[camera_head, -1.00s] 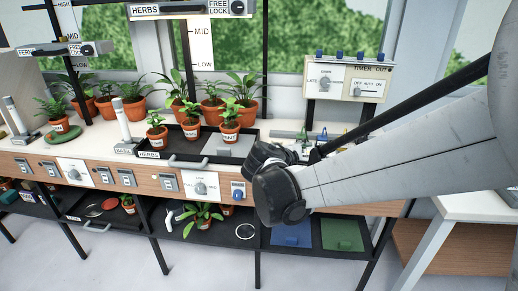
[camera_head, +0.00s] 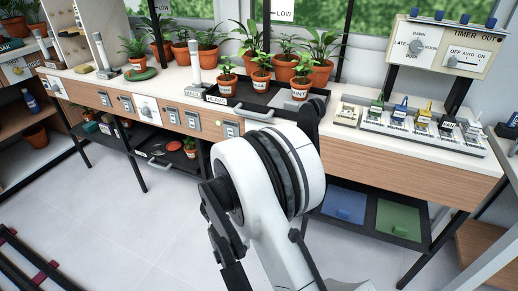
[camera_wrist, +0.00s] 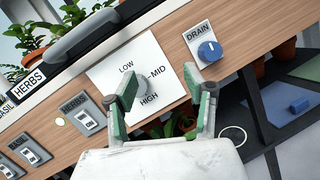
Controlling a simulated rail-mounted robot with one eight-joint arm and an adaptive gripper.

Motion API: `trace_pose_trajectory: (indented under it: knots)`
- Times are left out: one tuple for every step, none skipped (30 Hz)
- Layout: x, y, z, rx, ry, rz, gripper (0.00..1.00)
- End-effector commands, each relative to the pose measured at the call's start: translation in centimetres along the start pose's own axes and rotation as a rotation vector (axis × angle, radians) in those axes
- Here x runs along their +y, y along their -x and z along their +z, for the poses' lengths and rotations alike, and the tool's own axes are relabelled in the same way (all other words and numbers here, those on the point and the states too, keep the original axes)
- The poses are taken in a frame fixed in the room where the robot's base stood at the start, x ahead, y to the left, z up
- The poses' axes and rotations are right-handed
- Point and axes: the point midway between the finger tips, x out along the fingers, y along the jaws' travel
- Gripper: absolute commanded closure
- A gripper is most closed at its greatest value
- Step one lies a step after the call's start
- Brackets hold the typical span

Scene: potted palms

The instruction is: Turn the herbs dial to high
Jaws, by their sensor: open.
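The herbs dial's white plate (camera_wrist: 158,98), marked LOW, MID and HIGH, is on the wooden front panel in the wrist view. Its pale grey knob (camera_wrist: 142,77) is partly hidden by my left finger; I cannot tell its exact setting. My gripper (camera_wrist: 168,87) is open, with green-padded fingers. The left finger overlaps the knob and plate in the picture; the right finger is over the panel below the drain dial. I cannot tell whether either touches. A HERBS label (camera_wrist: 28,86) is at the left. In the head view my arm hides the dial.
A blue drain knob (camera_wrist: 209,51) is just right of the dial. Switches (camera_wrist: 88,117) are to its left. The herbs tray (camera_head: 262,112) with potted plants stands above. A timer box (camera_head: 440,45) and a row of small labelled items (camera_head: 425,128) are at the right.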

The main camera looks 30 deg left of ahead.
Motion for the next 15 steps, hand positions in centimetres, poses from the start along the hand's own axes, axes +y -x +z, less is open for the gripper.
trace_pose_trajectory:
  knots:
    - [0.6, 1.9, -1.7, -0.021, 0.026, 0.031, 0.52]
    - [1.0, 2.8, -2.4, -0.035, 0.044, 0.048, 0.52]
    - [1.3, 4.0, -3.1, -0.053, 0.064, 0.067, 0.52]
    - [1.5, 4.8, -3.6, -0.066, 0.079, 0.080, 0.52]
    - [1.7, 5.6, -4.1, -0.078, 0.092, 0.093, 0.52]
    - [1.9, 6.4, -4.6, -0.091, 0.106, 0.106, 0.52]
    - [2.1, 7.0, -4.9, -0.100, 0.116, 0.115, 0.52]
    - [2.2, 7.5, -5.2, -0.108, 0.124, 0.122, 0.52]
    - [2.3, 8.0, -5.4, -0.116, 0.132, 0.130, 0.52]
    - [2.3, 8.3, -5.6, -0.121, 0.137, 0.135, 0.52]
    - [2.4, 8.5, -5.7, -0.125, 0.140, 0.138, 0.52]
    - [2.4, 8.6, -5.8, -0.128, 0.144, 0.140, 0.52]
    - [2.5, 8.6, -5.8, -0.130, 0.145, 0.141, 0.52]
    - [2.5, 8.4, -5.8, -0.131, 0.146, 0.141, 0.52]
    - [2.5, 8.2, -5.8, -0.131, 0.147, 0.141, 0.52]
